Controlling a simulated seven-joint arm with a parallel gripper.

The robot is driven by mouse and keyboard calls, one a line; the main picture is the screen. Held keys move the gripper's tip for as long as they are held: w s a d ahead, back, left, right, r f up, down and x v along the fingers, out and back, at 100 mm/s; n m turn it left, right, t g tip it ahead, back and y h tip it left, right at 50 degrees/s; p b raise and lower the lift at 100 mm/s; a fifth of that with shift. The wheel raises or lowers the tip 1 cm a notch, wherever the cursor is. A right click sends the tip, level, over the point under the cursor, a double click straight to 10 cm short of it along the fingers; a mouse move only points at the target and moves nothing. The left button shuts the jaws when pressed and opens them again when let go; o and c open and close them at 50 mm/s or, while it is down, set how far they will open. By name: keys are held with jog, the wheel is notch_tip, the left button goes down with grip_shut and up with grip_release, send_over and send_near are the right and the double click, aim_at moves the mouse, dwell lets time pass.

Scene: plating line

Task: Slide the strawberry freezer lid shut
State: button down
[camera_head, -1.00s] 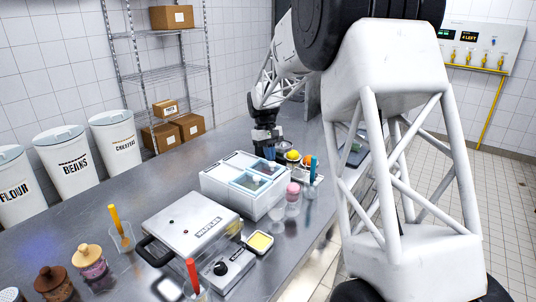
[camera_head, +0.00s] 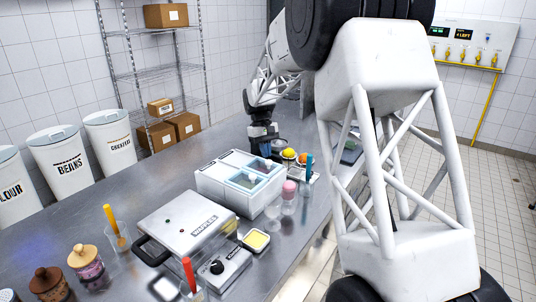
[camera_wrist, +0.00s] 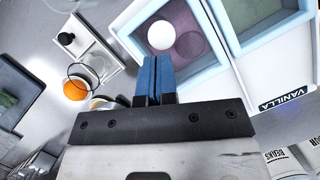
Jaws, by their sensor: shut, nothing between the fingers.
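The white freezer (camera_head: 212,180) stands on the steel counter, with two blue-framed window sections on its right half. In the wrist view, the section nearest my gripper has a blue frame (camera_wrist: 222,28), a purplish-pink interior and a round white knob (camera_wrist: 160,36). No strawberry label is readable. Beside it is a second section (camera_wrist: 262,10), by a VANILLA label (camera_wrist: 286,98). My gripper (camera_wrist: 153,66) is shut and empty, its blue fingertips just short of the knob in the picture; contact cannot be told. In the head view my gripper (camera_head: 265,149) is at the freezer's far end.
Beyond the freezer are a white tray (camera_wrist: 95,50), an orange fruit (camera_wrist: 75,90) and a yellow one (camera_head: 288,153). The waffle maker (camera_head: 185,222) sits in front. Bare counter lies left of the freezer.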

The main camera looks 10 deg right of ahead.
jog(key=shift+w+a+r, duration=0.2)
jog(key=shift+w, duration=0.35)
jog(key=shift+w+a+r, duration=0.15)
jog(key=shift+w, duration=0.35)
jog(key=d+v, duration=0.1)
jog(key=v, duration=0.8)
jog(key=shift+a+r, duration=0.35)
jog(key=shift+a, duration=0.1)
jog(key=shift+s+r, duration=0.1)
jog(key=shift+s, duration=0.05)
